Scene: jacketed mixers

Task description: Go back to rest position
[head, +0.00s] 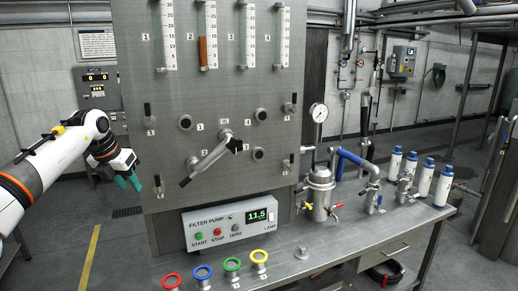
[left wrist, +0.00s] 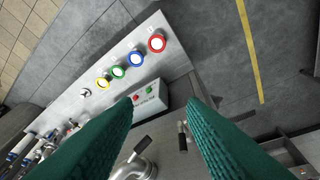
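My left gripper (head: 140,182) is at the left of the head view, in front of the left edge of the grey panel (head: 215,105). Its arm comes in from the left edge. In the left wrist view the two green fingers of the left gripper (left wrist: 160,105) stand well apart with nothing held between them. The panel's large lever handle (head: 208,158) is to the right of the gripper, apart from it. My right gripper is in neither view.
The filter pump box (head: 230,222) sits at the panel's foot, on the steel bench (head: 310,262). Coloured rings, including a red one (head: 172,281), line the bench's front. A metal vessel (head: 320,190) and several white-blue bottles (head: 444,186) stand to the right. Floor left of the bench is open.

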